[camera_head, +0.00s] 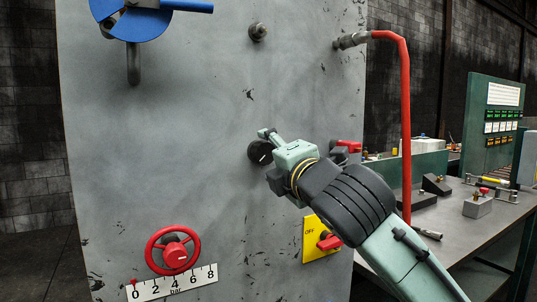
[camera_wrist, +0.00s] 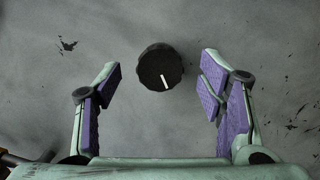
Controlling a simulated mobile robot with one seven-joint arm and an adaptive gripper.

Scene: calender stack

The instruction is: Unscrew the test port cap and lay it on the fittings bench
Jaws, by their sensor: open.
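The test port cap is the round black, ridged cap (camera_head: 260,152) with a white line on its face, on the grey panel. In the wrist view the cap (camera_wrist: 158,68) stands at the upper middle, its white line pointing down and slightly right. My gripper (camera_head: 266,138) is at the cap in the head view and hides part of its right side. In the wrist view my gripper (camera_wrist: 160,82) is open, with its purple-padded fingers to either side of the cap and apart from it. The fittings bench (camera_head: 456,216) is at the right, with a bare grey top in front.
A red hose (camera_head: 405,130) hangs from the panel's upper right. Small fittings and a block (camera_head: 477,207) lie on the bench.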

